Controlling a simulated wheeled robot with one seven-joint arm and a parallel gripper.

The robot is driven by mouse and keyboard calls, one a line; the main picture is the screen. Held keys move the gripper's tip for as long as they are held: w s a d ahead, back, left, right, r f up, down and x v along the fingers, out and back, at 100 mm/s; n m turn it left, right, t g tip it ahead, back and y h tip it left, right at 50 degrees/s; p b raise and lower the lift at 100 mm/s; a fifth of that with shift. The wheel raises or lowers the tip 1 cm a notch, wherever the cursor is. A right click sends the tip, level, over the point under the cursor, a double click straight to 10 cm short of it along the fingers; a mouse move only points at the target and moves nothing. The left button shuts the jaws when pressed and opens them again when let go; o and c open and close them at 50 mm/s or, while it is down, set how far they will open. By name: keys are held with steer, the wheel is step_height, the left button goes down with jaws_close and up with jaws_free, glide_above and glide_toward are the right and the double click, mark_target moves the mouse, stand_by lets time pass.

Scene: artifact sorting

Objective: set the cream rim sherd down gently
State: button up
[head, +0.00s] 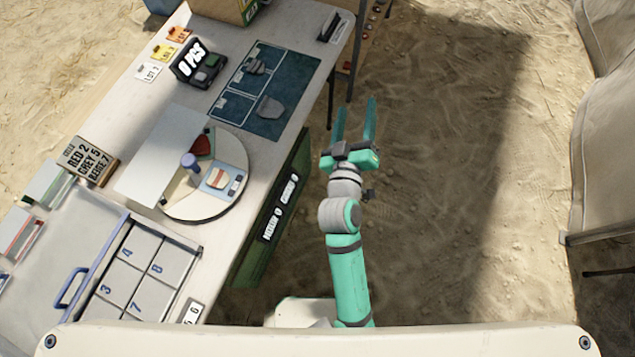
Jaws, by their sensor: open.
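My gripper (356,104) is open and empty, its two teal fingers apart. It is over the sandy ground, to the right of the table and clear of it. A small cream and reddish piece (217,179), possibly the cream rim sherd, lies on a pale blue pad on the round turntable (205,207). It is too small to tell whether it is a rim sherd. A dark red sherd (203,145) is also on the turntable, partly behind a grey-blue knob. Two grey sherds lie on the dark teal mat (296,72), one near its front edge (270,107).
The white table (262,158) fills the left. A drawer case with numbered compartments (146,243) stands at its near end. Open sand (440,150) lies right of my arm.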

steer(key=s+a+f+g+y, duration=0.15)
steer(key=s+f, duration=0.25)
steer(key=s, duration=0.4)
steer(key=s+a+f+y, duration=0.2)
steer(key=s+f, duration=0.2)
steer(key=s, duration=0.4)
steer(key=s+a+m, duration=0.2)
steer(key=s, duration=0.6)
steer(key=s+a+m, duration=0.3)
steer(key=s, duration=0.5)
steer(key=shift+a+r, duration=0.2)
steer(key=shift+r, duration=0.15)
steer(key=shift+g+h, duration=0.25)
steer(key=shift+h, duration=0.1)
